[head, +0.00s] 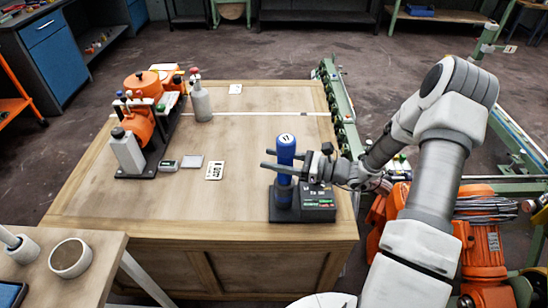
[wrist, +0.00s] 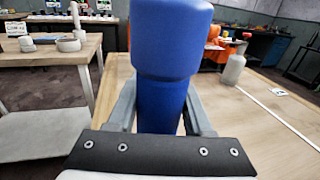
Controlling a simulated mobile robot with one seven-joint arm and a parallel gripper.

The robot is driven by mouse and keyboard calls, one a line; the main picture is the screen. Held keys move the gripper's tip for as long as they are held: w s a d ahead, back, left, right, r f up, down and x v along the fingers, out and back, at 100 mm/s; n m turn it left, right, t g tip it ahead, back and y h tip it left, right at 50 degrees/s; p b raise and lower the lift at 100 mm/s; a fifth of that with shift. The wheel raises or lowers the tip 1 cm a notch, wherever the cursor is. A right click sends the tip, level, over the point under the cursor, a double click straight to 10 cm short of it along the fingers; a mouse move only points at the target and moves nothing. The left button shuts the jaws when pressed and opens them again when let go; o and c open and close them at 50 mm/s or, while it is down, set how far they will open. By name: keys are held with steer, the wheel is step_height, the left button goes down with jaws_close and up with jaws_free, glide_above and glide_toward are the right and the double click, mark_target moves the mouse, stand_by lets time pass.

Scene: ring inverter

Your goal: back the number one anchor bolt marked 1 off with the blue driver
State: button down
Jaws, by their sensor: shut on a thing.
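The blue driver (head: 286,148), with a white mark like 17 on its top, stands upright in a dark dock (head: 290,214) near the table's front right edge. My gripper (head: 268,159) reaches in from the right and is shut on the driver's handle, one finger on each side. In the wrist view the blue driver (wrist: 170,60) fills the middle between the fingers. An orange machine (head: 140,120) stands at the table's left. The anchor bolt marked 1 cannot be made out.
The wooden table (head: 250,120) is mostly clear in the middle. A green rail conveyor (head: 345,115) runs along the right edge.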

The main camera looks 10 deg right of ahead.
steer(key=shift+f, duration=0.1)
stand_by(0.7)
steer(key=shift+c, duration=1.1)
jaws_free()
steer(key=shift+f, duration=0.15)
steer(key=shift+d, duration=0.1)
